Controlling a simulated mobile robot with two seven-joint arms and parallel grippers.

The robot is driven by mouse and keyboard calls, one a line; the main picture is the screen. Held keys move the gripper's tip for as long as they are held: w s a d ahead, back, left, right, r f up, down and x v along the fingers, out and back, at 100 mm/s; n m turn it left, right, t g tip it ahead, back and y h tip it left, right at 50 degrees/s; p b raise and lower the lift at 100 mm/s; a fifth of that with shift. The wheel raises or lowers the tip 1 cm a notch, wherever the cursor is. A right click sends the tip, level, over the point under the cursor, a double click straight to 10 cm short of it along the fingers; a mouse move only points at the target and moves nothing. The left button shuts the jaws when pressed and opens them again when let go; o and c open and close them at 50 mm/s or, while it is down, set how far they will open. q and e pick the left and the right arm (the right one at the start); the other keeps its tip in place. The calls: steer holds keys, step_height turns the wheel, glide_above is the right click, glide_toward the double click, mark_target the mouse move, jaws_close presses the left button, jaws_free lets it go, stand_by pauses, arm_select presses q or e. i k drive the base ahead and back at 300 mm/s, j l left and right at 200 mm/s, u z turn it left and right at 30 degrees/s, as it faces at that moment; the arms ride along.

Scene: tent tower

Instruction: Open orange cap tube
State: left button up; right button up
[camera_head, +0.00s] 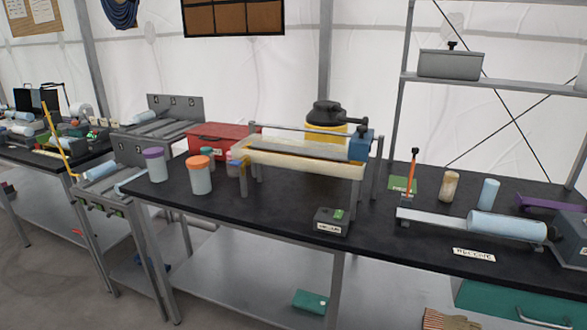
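The orange cap tube (200,176) is a pale blue-grey cylinder with an orange cap (198,161). It stands upright near the left front of the black table (270,215), and its cap is on. A similar tube with a purple cap (155,165) stands upright to its left. Another pale container (234,165) stands to its right, partly hidden behind a metal frame leg. Neither of my grippers shows in this view.
A metal frame (305,162) stands right of the orange cap tube, with a red box (222,139) behind. A small dark box (331,221) sits near the front edge. A blue cylinder (507,226) lies at the right. Bare tabletop lies before the tube.

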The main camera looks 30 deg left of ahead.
mark_target(201, 182)
steer(key=u, duration=1.65)
